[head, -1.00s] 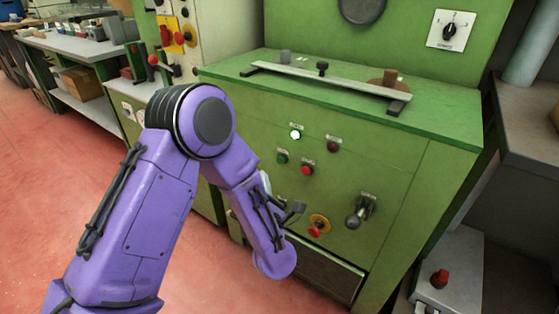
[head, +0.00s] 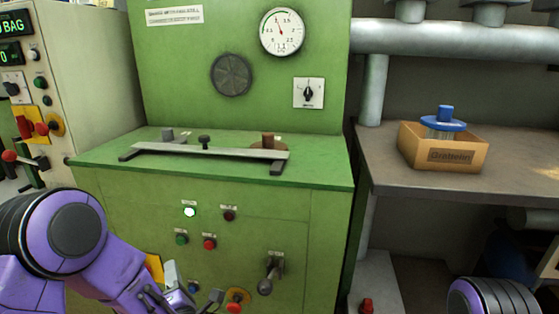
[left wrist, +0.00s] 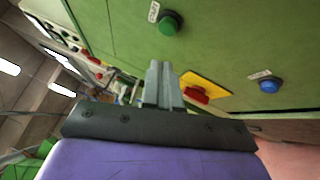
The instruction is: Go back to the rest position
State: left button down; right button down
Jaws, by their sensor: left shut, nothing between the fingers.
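My left gripper (left wrist: 161,85) shows in the left wrist view with its two grey fingers together and nothing between them. It is in front of the green machine's face, between a green button (left wrist: 170,22) and a red knob on a yellow plate (left wrist: 208,90). It looks apart from them. In the head view my purple left arm (head: 75,235) comes in at the lower left before the green machine (head: 325,215), its lower part cut off by the frame. Part of my right arm (head: 495,297) shows at the bottom right; its gripper is out of frame.
A metal bar (head: 210,150) lies on the machine's top. A lever (head: 268,275) and several buttons stick out of its front. A wooden box (head: 445,155) with a blue-topped item (head: 445,120) stands on the bench (head: 380,165) at the right. A grey control cabinet (head: 90,60) stands at the left.

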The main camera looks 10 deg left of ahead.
pick_arm(q)
jog(key=s+d+f+m+g+h, duration=0.1)
jog(key=s+f+m+g+h, duration=0.25)
jog(key=f+m, duration=0.5)
jog(key=s+d+f+m+g+h, duration=0.15)
jog(key=s+f+m+h, duration=0.3)
jog(key=f+m, duration=0.45)
jog(key=s+a+f+m+g, duration=0.2)
jog(key=s+f+g, duration=0.3)
jog(key=s, duration=0.5)
jog(key=s+a+f+m+g, duration=0.1)
jog(key=s+f+g, duration=0.2)
jog(key=s+f, duration=0.6)
notch_tip(320, 180, up, 26)
jog(key=s+p, duration=0.2)
jog(key=p, duration=2.2)
jog(key=shift+s+y, duration=0.15)
jog(key=shift+y, duration=0.15)
